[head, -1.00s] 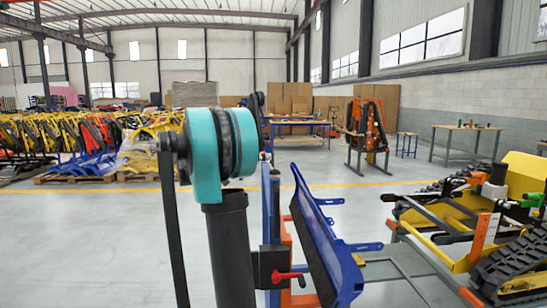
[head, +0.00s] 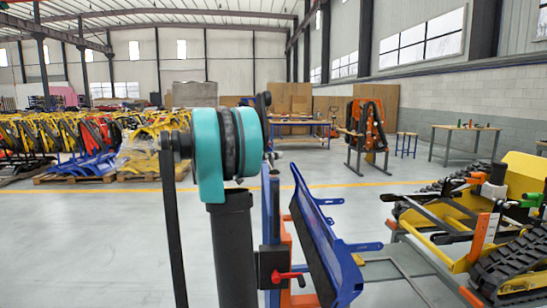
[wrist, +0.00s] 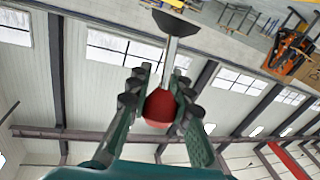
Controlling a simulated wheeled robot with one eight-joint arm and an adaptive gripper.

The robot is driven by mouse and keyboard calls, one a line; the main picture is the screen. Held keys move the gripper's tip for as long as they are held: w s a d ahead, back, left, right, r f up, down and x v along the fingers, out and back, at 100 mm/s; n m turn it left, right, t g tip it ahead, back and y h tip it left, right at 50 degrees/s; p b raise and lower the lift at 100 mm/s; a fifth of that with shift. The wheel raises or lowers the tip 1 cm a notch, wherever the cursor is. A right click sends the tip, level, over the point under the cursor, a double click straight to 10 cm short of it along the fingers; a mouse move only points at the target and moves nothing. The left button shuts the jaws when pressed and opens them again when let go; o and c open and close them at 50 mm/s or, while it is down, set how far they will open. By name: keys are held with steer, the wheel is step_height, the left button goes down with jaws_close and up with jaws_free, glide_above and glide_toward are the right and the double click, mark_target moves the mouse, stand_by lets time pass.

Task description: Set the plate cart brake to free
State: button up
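In the wrist view, my gripper (wrist: 163,72) has its two green fingers with dark pads on either side of a red knob (wrist: 160,108). The pads look closed against it. A silver rod (wrist: 171,58) runs from the knob to a black cone-shaped base (wrist: 177,22); it looks like the brake lever. In the head view, my teal and black arm joint (head: 222,155) hides the gripper and the knob. Behind it stands a blue and orange cart frame with a tilted blue plate (head: 325,245). A red handle (head: 288,275) on a black block is low on that frame.
A yellow tracked carrier (head: 500,225) stands at the right, close to the blue plate. A row of colourful machines (head: 85,140) fills the left back. Workbenches (head: 465,130) and an orange machine on a stand (head: 366,130) are farther off. The floor between is clear.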

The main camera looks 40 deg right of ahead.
jaws_close()
steer(key=shift+s+d, duration=0.1)
steer(key=shift+d, duration=0.05)
steer(key=shift+s+d+t+y, duration=0.3)
steer(key=shift+d+t+y, duration=0.2)
steer(key=shift+y, duration=0.5)
steer(key=shift+s+d+f+m+t+y, duration=0.35)
steer(key=shift+d+f+t+y, duration=0.25)
steer(key=shift+y, duration=0.8)
steer(key=shift+s+d+f+m+t+y, duration=0.35)
steer(key=shift+d+t+y, duration=0.35)
steer(key=shift+y, duration=0.7)
steer(key=shift+s+d+f+m+t+y, duration=0.35)
steer(key=shift+d+f+t+y, duration=0.3)
steer(key=shift+y, duration=0.75)
steer(key=shift+a+r, duration=0.1)
steer(key=shift+a, duration=0.05)
